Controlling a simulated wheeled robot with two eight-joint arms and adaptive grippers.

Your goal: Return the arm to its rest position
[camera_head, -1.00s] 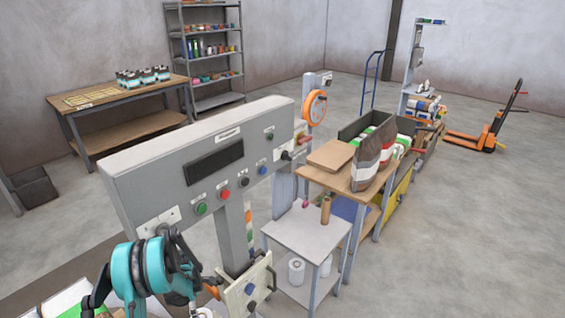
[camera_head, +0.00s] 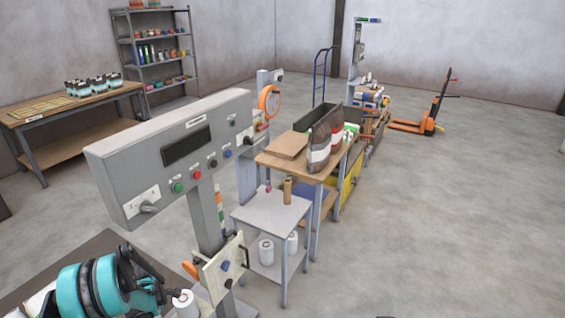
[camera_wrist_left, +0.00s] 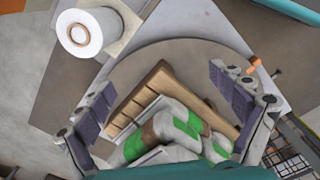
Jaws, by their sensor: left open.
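My left arm, teal and black, shows at the lower left of the head view, in front of the grey control panel. My right gripper is not in view.
The control panel (camera_head: 120,165) on its post stands close by the left arm. A white roll (camera_wrist_left: 80,33) is at the wrist view's upper left. A small table (camera_head: 270,212) and a workbench (camera_head: 262,158) with bags stand right of the panel. Floor at right is clear.

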